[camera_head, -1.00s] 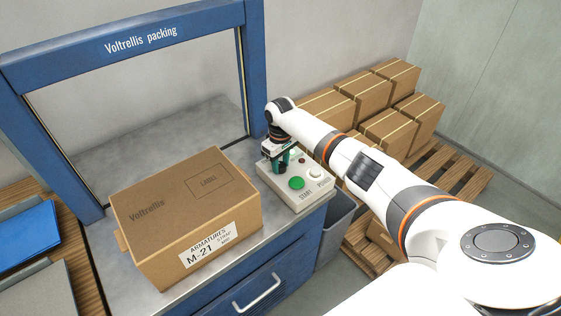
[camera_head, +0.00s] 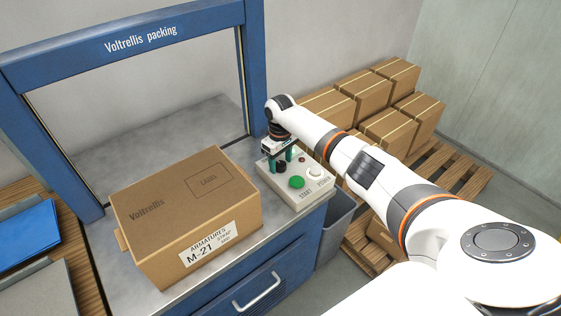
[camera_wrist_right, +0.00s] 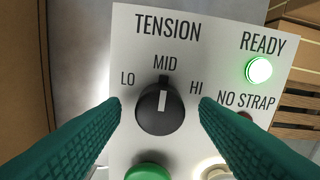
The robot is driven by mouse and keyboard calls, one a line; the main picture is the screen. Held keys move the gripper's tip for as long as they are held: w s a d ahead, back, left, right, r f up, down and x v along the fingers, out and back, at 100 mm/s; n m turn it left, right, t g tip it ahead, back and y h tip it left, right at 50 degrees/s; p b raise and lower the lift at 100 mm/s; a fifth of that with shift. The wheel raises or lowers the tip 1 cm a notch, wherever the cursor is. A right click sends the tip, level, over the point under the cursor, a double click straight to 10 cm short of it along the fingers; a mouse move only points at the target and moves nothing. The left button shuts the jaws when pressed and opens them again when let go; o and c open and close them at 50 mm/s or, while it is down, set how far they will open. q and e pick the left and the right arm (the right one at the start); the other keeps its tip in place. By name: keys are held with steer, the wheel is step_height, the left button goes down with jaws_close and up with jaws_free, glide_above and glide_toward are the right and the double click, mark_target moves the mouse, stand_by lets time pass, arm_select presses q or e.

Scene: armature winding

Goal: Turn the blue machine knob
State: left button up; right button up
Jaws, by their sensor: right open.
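The black knob (camera_wrist_right: 160,107) sits on the light grey control panel (camera_wrist_right: 215,60) of the blue packing machine (camera_head: 265,283). Its white mark points up to MID, between LO and HI. In the head view the knob (camera_head: 281,168) is small and partly hidden by my right gripper (camera_head: 280,163). My right gripper is open over the panel. In the right wrist view its green fingers (camera_wrist_right: 160,104) stand on either side of the knob with gaps, apart from it as far as I can tell. My left gripper is not in view.
A green button (camera_head: 297,182) and a white one (camera_head: 316,173) sit near the knob. The READY lamp (camera_wrist_right: 259,70) glows green; the NO STRAP lamp is mostly hidden. A cardboard box (camera_head: 185,210) stands left of the panel. Stacked boxes (camera_head: 388,130) lie on a pallet behind my arm.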

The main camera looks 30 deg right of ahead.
mark_target(281, 163)
step_height(281, 163, up, 12)
steer(key=b, duration=0.1)
steer(key=shift+f, duration=0.25)
steer(key=shift+f, duration=0.1)
stand_by(0.4)
